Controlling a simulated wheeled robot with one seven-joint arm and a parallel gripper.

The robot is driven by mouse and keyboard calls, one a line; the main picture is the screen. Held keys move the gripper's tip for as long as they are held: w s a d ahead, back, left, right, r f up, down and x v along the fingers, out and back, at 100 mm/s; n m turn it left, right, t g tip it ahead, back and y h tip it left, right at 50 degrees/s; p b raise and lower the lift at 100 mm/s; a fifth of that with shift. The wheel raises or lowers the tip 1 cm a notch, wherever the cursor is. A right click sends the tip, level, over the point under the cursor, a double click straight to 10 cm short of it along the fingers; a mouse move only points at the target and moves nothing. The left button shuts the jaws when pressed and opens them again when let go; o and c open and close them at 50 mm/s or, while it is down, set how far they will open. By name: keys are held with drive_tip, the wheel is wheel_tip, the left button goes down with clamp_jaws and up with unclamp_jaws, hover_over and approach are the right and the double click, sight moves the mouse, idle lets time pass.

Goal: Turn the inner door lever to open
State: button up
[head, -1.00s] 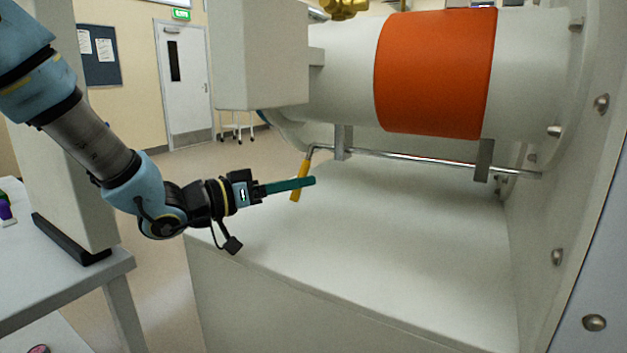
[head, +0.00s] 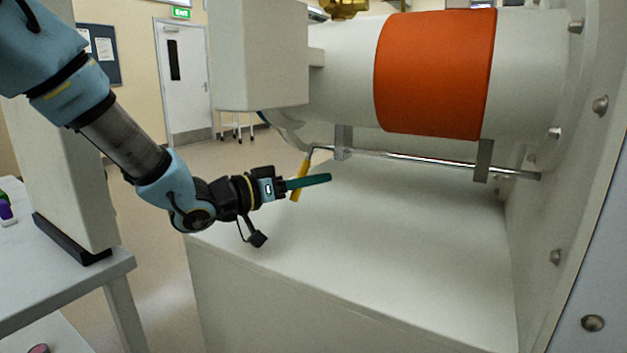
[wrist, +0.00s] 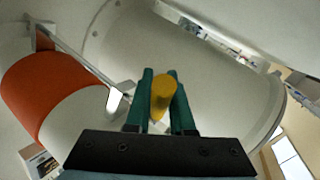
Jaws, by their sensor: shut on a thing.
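The inner door lever is a yellow handle (head: 304,166) on the left end of a thin metal rod (head: 420,160) under the chamber tube. It hangs down, slightly tilted, with its lower end toward the left. My gripper (head: 318,180) has teal fingers that reach across the handle from the left and hide its middle in the head view. In the wrist view the yellow handle (wrist: 163,92) stands between the two fingers, and my gripper (wrist: 162,82) is shut on it.
The chamber tube with an orange band (head: 436,75) is above the rod. A pale box housing (head: 260,55) is above my gripper. A flat pale surface (head: 400,240) lies below with free room. A bolted wall (head: 560,200) stands at the right.

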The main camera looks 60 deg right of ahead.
clamp_jaws()
idle(0.8)
drive_tip(key=shift+r+p, duration=0.15)
drive_tip(key=shift+p, duration=0.3)
